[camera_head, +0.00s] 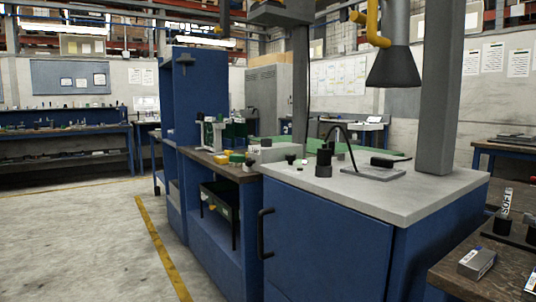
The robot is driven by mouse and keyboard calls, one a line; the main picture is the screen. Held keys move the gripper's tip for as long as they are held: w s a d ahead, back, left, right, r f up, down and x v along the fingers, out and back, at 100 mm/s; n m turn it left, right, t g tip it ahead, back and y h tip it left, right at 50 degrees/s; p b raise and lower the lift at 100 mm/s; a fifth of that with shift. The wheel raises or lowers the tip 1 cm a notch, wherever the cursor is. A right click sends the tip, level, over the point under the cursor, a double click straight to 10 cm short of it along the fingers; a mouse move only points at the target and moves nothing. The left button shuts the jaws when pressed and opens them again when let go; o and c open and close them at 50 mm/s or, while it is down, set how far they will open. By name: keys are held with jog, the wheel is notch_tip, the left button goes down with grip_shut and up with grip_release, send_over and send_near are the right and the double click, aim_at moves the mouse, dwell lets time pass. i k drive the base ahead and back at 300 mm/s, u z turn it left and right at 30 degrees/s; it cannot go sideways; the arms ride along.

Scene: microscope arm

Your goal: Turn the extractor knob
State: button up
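A dark grey cone-shaped extractor hood (395,68) hangs from a grey duct (396,22) at the upper right, above the workbench. A bent yellow part (374,30) is attached at the left side of the duct, just above the cone. Its upper end points left and up. It may be the extractor knob, but I cannot tell for certain. My gripper is not in view, and nothing is seen touching the hood or the yellow part.
A blue cabinet with a light grey top (400,197) stands below the hood, carrying a black gooseneck device (345,135) and small dark pieces. A grey post (442,90) rises right of the hood. A wooden table (500,270) is at the lower right. Floor at left is clear.

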aim_at(290, 157)
jog(key=z, duration=0.75)
jog(key=k, duration=0.7)
jog(key=u, duration=0.55)
jog(key=i, duration=1)
jog(key=u, duration=0.05)
